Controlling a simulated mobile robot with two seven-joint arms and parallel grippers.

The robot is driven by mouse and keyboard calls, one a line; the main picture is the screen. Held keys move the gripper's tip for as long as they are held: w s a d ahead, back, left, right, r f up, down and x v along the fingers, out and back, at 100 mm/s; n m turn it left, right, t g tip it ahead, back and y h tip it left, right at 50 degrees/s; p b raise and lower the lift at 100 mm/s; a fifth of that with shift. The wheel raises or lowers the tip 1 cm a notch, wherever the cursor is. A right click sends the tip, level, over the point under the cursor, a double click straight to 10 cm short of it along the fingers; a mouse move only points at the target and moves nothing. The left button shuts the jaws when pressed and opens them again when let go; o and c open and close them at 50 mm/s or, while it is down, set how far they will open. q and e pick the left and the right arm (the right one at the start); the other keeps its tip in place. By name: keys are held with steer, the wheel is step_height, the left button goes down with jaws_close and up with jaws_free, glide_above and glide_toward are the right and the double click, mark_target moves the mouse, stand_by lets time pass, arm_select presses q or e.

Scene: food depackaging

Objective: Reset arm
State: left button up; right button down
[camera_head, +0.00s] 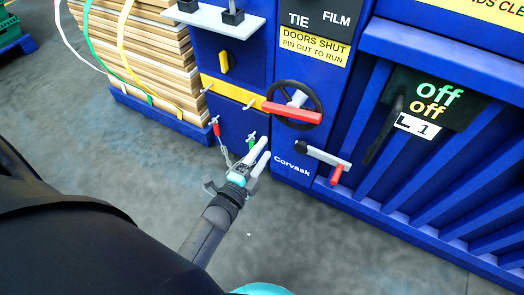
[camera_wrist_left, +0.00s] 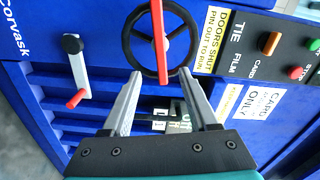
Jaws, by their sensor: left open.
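My left gripper (camera_head: 255,157) is open and empty in the head view, in front of the lower part of the blue machine (camera_head: 361,68). In the left wrist view its two fingers (camera_wrist_left: 160,74) stand apart, with the black handwheel (camera_wrist_left: 160,42) and its red bar beyond them. In the head view the wheel (camera_head: 297,105) is above and to the right of the fingers, and its red bar (camera_head: 292,112) points left. I cannot tell the exact gap between fingers and machine. My right gripper is not in view.
A lever with a red grip (camera_head: 337,174) sticks out right of the gripper. Pins on chains (camera_head: 217,131) hang at the left. A strapped stack of boards (camera_head: 150,50) stands on a blue pallet (camera_head: 160,116) at the upper left. The grey floor (camera_head: 330,250) in front is clear.

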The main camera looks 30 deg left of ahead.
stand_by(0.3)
arm_select(q)
steer(key=s+f+n+g+p, duration=0.1)
steer(key=s+f+n+g, duration=0.35)
steer(key=f, duration=0.45)
steer(key=s+f+n+g, duration=0.3)
steer(key=s+f, duration=0.2)
steer(key=f, duration=0.4)
steer(key=s+a+f+n+g, duration=0.1)
steer(key=s+f+n+g, duration=0.1)
steer(key=s, duration=0.5)
steer(key=s+a+f+n+g, duration=0.1)
steer(key=s+f+n+g, duration=0.1)
steer(key=s+f, duration=0.3)
steer(key=s+a+f+n+g+y+p, duration=0.1)
steer(key=s+f+g, duration=0.3)
steer(key=s, duration=0.5)
steer(key=shift+f+n, duration=0.25)
steer(key=shift+n, duration=0.5)
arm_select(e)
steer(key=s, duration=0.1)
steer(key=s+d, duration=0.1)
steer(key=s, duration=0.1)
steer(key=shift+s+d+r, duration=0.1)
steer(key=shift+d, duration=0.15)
